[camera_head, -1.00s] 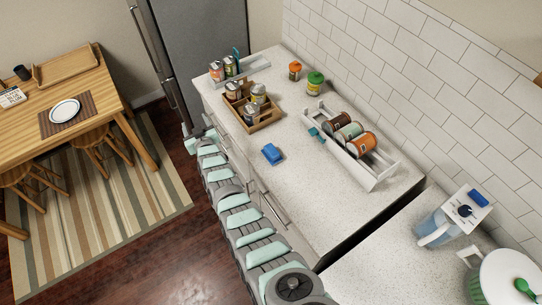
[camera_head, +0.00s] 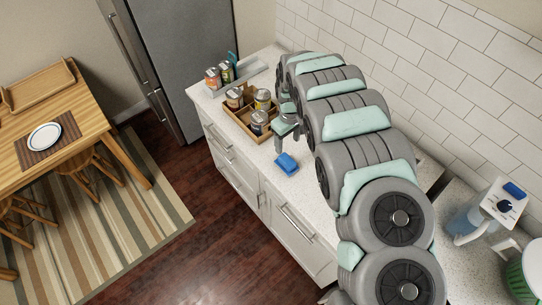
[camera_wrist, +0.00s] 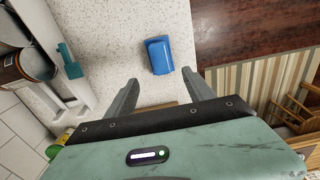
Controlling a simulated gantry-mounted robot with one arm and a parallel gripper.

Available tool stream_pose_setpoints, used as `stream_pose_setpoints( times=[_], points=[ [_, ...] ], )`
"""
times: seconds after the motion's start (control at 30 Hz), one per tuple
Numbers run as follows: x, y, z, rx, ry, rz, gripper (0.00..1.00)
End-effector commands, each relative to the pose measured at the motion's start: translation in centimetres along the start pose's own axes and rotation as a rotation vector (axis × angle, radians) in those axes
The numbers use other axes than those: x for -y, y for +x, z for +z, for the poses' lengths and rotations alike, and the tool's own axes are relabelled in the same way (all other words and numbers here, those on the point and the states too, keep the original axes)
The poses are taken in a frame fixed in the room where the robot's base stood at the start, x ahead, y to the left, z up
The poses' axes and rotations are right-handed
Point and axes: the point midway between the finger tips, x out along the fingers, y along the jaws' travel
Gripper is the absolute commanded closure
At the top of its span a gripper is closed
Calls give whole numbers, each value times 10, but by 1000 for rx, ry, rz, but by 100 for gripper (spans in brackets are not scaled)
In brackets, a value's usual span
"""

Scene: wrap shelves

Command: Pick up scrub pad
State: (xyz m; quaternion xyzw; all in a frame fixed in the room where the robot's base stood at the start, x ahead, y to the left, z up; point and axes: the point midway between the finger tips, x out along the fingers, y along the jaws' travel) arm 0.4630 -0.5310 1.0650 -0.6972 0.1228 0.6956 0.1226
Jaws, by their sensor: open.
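The scrub pad appears to be the small blue block (camera_head: 286,163) lying on the speckled countertop near its front edge. In the wrist view the blue block (camera_wrist: 159,56) lies just beyond the fingertips, roughly centred between them. My gripper (camera_wrist: 160,82) is open and empty, with its two fingers spread wide. In the head view my gripper (camera_head: 287,140) hangs above the counter, just behind the blue block and apart from it.
A wooden crate of cans (camera_head: 248,125) stands close left of my gripper. A grey tray with cans (camera_head: 222,80) is farther back. In the wrist view a white rack with cans (camera_wrist: 75,98) is at left. A blue-topped pitcher (camera_head: 472,217) stands at right.

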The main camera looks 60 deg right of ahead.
Motion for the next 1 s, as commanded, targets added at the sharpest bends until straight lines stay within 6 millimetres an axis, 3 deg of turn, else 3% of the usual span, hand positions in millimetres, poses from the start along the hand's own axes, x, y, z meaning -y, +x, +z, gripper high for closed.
stream_pose_setpoints(
  times=[0.17,0.5,0.77,1.0],
  points=[
    [0,10,2,4,1,-3,38],
    [2,50,1,3,1,-4,38],
    [1,62,1,0,1,-1,38],
    [5,86,2,-2,2,-1,38]
  ],
)
